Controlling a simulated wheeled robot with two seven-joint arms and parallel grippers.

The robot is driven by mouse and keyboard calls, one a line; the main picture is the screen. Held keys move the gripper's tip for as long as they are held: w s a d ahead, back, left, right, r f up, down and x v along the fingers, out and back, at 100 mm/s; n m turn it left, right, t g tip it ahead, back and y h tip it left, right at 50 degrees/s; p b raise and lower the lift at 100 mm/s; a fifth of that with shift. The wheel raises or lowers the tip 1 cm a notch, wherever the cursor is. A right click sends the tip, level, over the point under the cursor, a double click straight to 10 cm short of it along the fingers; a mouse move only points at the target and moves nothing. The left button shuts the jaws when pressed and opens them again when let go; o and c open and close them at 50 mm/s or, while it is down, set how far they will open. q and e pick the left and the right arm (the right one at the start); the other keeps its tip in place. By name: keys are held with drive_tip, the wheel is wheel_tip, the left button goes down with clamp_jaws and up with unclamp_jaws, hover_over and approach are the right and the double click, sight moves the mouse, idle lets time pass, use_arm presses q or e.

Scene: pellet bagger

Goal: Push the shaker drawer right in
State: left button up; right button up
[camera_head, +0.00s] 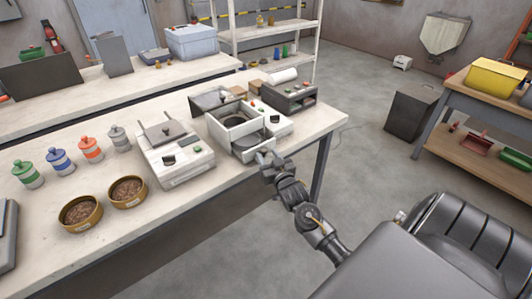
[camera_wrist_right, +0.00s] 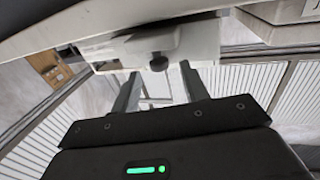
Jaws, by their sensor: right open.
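The shaker (camera_head: 226,128) is a white box machine near the right end of the bench, with a dark lid raised at its back. Its drawer (camera_head: 246,153) sticks out of the front, toward my right arm. My right gripper (camera_head: 266,159) is at the drawer's front edge; from the head I cannot tell whether they touch. In the right wrist view, the open, empty fingers (camera_wrist_right: 162,88) point at a pale front with a dark round knob (camera_wrist_right: 158,62), which lies just beyond and between the fingertips. My left gripper is in neither view.
A white machine (camera_head: 178,152) stands left of the shaker, with two pellet bowls (camera_head: 127,190) and several coloured bottles (camera_head: 60,161) further left. A grey unit (camera_head: 290,97) stands close behind the shaker. The floor right of the bench is clear up to a dark bin (camera_head: 411,112).

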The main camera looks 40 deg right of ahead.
drive_tip(key=shift+x, duration=0.9)
drive_tip(key=shift+c, duration=0.3)
clamp_jaws()
